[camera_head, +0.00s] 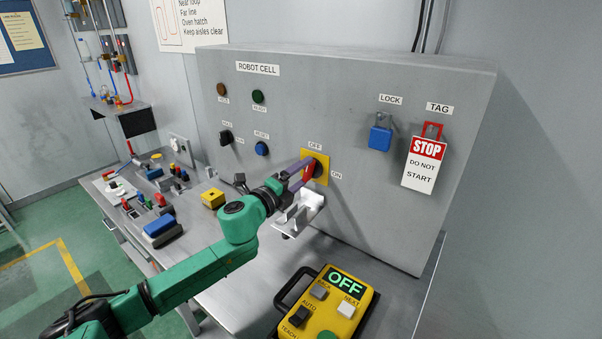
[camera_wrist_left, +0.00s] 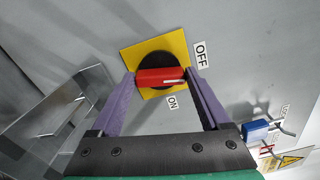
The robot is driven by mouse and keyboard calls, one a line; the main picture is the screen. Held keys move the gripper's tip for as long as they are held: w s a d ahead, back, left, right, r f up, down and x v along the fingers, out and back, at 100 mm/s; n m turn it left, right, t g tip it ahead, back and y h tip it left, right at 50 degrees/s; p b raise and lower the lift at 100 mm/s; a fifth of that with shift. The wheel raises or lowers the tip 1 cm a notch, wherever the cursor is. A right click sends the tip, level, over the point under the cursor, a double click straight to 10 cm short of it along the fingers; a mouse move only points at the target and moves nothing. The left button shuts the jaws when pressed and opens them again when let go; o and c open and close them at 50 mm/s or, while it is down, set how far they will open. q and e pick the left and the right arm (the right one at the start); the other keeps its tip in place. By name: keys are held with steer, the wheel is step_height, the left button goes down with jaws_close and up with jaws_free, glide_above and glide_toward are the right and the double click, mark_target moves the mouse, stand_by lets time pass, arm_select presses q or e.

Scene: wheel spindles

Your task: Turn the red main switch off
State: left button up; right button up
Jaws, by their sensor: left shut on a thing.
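The red main switch (camera_head: 309,172) is a handle on a black dial with a yellow plate, on the grey panel's front. OFF is printed above it and ON to its right. My left gripper (camera_head: 304,172) reaches it from the left, its purple fingers on either side of the handle. In the left wrist view the fingertips are shut on the ends of the red handle (camera_wrist_left: 160,77). Its white mark points right there, nearer the OFF side than the ON side; the exact angle is hard to tell. My right gripper is not in view.
A blue padlock (camera_head: 380,138) and a STOP tag (camera_head: 425,163) hang on the panel's right. A yellow pendant (camera_head: 327,309) showing OFF lies on the table. Small parts crowd the table's left.

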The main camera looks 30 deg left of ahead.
arm_select(q)
steer(key=shift+n+p, duration=0.3)
steer(key=shift+n, duration=1)
steer(key=o, duration=1.2)
steer(key=shift+f, duration=0.1)
steer(key=shift+s+f, duration=0.1)
steer(key=shift+s, duration=0.15)
steer(key=s, duration=0.4)
steer(key=s+a+b, duration=0.1)
steer(key=s, duration=0.4)
steer(key=s+a+b, duration=0.1)
steer(key=s, duration=0.3)
steer(key=shift+s, duration=0.4)
